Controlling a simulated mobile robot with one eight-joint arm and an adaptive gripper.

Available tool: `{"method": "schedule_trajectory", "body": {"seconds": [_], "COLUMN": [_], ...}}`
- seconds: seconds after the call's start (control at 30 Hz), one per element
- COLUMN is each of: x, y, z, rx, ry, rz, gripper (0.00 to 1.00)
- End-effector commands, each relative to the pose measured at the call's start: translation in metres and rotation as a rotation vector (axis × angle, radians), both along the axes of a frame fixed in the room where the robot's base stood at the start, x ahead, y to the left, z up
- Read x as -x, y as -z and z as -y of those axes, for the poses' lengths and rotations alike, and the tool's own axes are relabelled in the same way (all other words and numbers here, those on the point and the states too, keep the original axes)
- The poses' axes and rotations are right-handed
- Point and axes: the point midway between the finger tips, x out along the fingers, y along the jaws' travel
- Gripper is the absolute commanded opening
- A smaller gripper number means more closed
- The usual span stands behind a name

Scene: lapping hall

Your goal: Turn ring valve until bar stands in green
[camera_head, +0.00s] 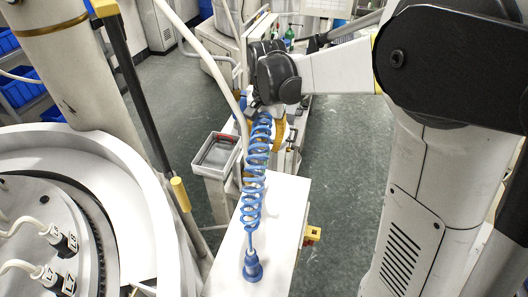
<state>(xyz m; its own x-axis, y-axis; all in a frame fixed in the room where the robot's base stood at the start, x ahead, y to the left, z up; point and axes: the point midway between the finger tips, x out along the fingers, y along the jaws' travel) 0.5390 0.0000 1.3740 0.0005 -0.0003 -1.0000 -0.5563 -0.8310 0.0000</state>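My arm reaches in from the right, and its dark wrist (277,77) is at the upper middle. My gripper (263,108) is below the wrist, small and partly hidden, and I cannot see whether its fingers are open or shut. A brass-coloured round part (279,131) shows just below it, partly behind a blue coiled hose (256,165). I cannot tell whether this part is the ring valve, or whether the gripper touches it. No gauge bar or green zone can be made out.
The hose ends in a blue fitting (252,268) over a white surface (283,205). A grey tray (216,153) stands left of the hose. A round machine (75,165) and a yellow-ended rod (180,194) fill the left. Dark floor (334,170) lies open right of the white surface.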

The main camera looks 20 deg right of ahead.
Motion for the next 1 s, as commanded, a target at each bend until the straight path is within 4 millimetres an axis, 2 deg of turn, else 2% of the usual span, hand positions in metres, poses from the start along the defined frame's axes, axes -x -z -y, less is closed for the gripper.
{"method": "schedule_trajectory", "body": {"seconds": [0.1, 0.3, 0.43, 0.7, 0.8, 1.0], "x": [-0.001, 0.0, 0.0, 0.0, 0.0, 0.0], "y": [0.024, 0.051, 0.058, 0.059, 0.059, 0.059], "z": [0.0, 0.0, 0.0, 0.0, 0.0, 0.0], "rx": [0.0, 0.001, 0.0, 0.0, 0.0, 0.001], "ry": [0.0, -0.001, -0.001, -0.001, -0.001, -0.001], "rz": [0.0, 0.001, 0.001, 0.001, 0.001, 0.001], "gripper": [0.29, 0.29, 0.29, 0.28, 0.0, 0.0]}}
